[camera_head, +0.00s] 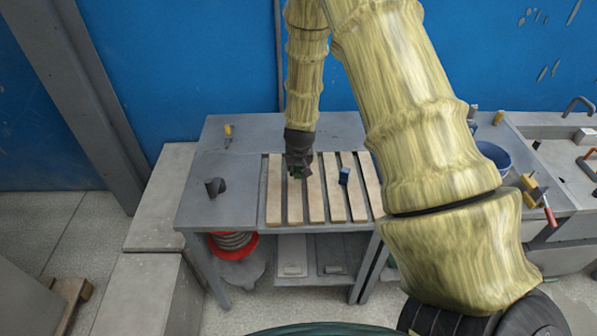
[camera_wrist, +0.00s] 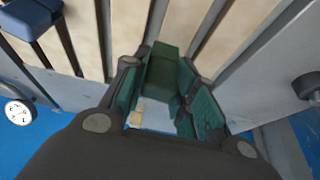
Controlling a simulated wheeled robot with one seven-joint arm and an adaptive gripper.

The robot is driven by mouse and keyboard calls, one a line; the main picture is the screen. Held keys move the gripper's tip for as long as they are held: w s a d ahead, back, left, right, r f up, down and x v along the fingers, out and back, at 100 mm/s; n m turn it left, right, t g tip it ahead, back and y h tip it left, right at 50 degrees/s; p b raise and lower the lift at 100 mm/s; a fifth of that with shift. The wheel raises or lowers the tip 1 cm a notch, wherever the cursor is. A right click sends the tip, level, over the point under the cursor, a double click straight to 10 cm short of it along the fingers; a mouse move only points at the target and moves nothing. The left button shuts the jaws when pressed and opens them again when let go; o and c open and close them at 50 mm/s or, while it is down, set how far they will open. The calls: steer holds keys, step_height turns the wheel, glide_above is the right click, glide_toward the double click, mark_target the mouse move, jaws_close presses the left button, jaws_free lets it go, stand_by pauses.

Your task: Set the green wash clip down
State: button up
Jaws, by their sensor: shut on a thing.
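My gripper (camera_head: 299,166) hangs over the slatted wooden part (camera_head: 275,190) of the grey bench. It is shut on the green wash clip (camera_wrist: 163,68), which shows as a dark green block between the fingers in the wrist view. In the head view only a small dark green bit of the clip (camera_head: 297,173) shows, the rest hidden by the gripper. I cannot tell whether the clip touches the slats.
A blue clip (camera_head: 344,176) stands on the slats to the right of my gripper. A yellow piece (camera_head: 228,131) and a dark knob-like piece (camera_head: 215,186) are on the grey bench top (camera_head: 225,160) at left.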

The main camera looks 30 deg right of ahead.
mark_target(299, 170)
steer(key=shift+f+p, duration=0.9)
steer(key=shift+f, duration=0.85)
steer(key=shift+f, duration=0.1)
steer(key=o, duration=0.9)
steer(key=shift+o, duration=0.2)
steer(key=shift+r, duration=0.2)
steer(key=b+v, duration=0.3)
steer(key=v, duration=0.9)
steer(key=shift+b, duration=0.3)
steer(key=shift+f, duration=0.1)
